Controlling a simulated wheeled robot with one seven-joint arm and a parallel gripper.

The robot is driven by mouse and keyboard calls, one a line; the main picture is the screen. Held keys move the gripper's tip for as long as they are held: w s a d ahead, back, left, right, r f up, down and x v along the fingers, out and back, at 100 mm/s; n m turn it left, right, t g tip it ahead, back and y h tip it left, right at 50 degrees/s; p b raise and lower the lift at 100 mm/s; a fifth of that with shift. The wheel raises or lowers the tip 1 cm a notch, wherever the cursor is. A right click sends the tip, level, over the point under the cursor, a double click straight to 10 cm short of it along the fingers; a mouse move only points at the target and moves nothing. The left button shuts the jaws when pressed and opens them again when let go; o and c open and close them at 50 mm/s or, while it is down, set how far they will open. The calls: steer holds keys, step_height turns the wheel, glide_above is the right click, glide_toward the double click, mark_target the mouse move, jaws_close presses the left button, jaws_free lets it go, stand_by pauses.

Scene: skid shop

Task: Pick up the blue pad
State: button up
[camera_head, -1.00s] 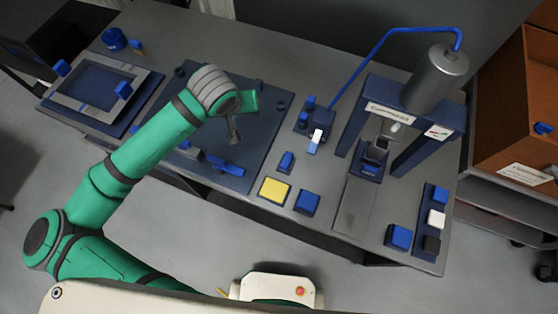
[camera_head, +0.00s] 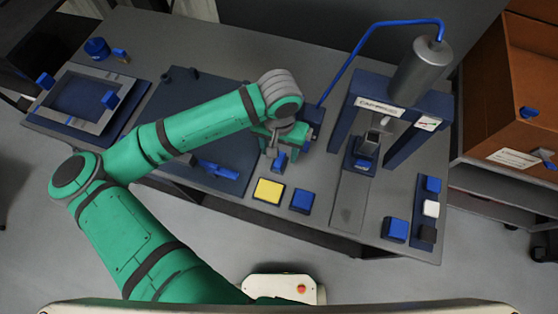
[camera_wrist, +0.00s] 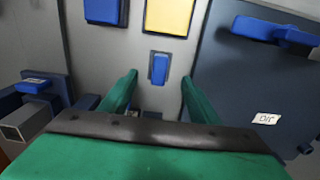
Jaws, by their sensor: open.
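A small upright-oblong blue piece (camera_head: 279,161) lies on the bench behind the yellow pad (camera_head: 269,189). A square blue pad (camera_head: 301,200) lies right of the yellow pad; its edge also shows at the top of the wrist view (camera_wrist: 106,9). I cannot tell for sure which blue thing is the task's pad. My gripper (camera_head: 281,145) is open and empty over the bench. In the wrist view the oblong piece (camera_wrist: 159,68) lies between the lines of my two fingertips (camera_wrist: 159,80), apart from both.
A dark blue mat (camera_head: 200,125) with a blue part (camera_head: 216,169) lies to the left. A press frame (camera_head: 400,145) stands to the right. A blue-fitted block with a hose is partly hidden behind my gripper. Another blue square (camera_head: 395,229) lies at the right front.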

mark_target(280, 157)
steer(key=shift+w+d+f, duration=0.1)
steer(key=shift+f, duration=2.6)
steer(key=c, duration=1.2)
steer(key=shift+c, duration=0.2)
steer(key=shift+r, duration=0.15)
